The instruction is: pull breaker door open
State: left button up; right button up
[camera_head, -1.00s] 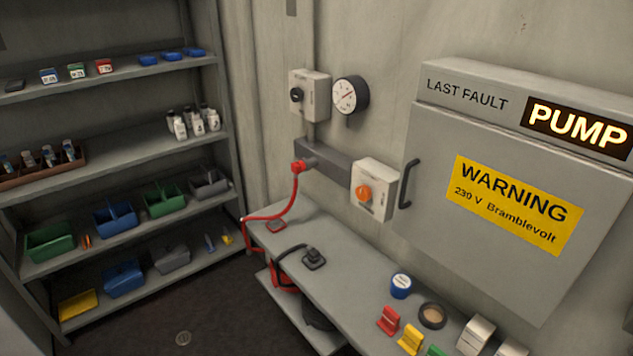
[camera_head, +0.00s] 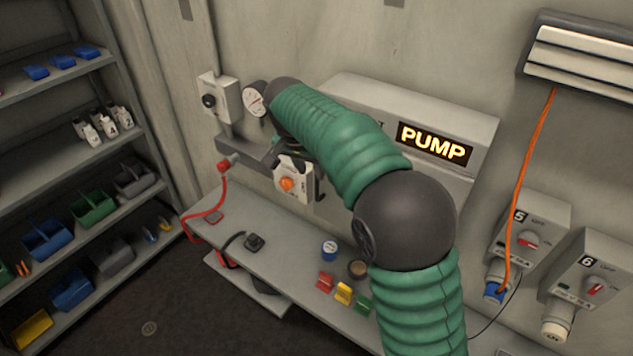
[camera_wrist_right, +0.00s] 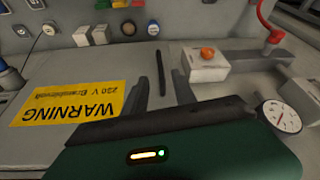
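The breaker door is the grey front of the wall cabinet. In the right wrist view, which is upside down, its panel (camera_wrist_right: 45,88) bears a yellow warning label (camera_wrist_right: 70,103) and looks shut. Its dark bar handle (camera_wrist_right: 162,66) stands near the door's edge. My right gripper (camera_wrist_right: 162,92) is open, its two fingers apart on either side of the handle's line, with nothing gripped. In the head view my green right arm covers most of the door, and the handle (camera_head: 319,186) shows only in part beside it. My left gripper is not in view.
A switch box with an orange knob (camera_head: 287,184) sits close beside the handle. A round gauge (camera_head: 254,99) is near my wrist. The bench (camera_head: 290,250) below holds small coloured items. Shelves (camera_head: 100,150) stand left; an orange cable (camera_head: 528,180) hangs right.

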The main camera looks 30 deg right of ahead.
aim_at(316, 184)
jog(key=p+x, duration=0.2)
jog(key=x, duration=0.8)
jog(key=shift+w+d+f+p, duration=0.2)
jog(key=shift+f+p, duration=0.1)
jog(key=shift+a, duration=0.1)
grip_shut()
jog(key=shift+r, duration=0.1)
dwell(0.5)
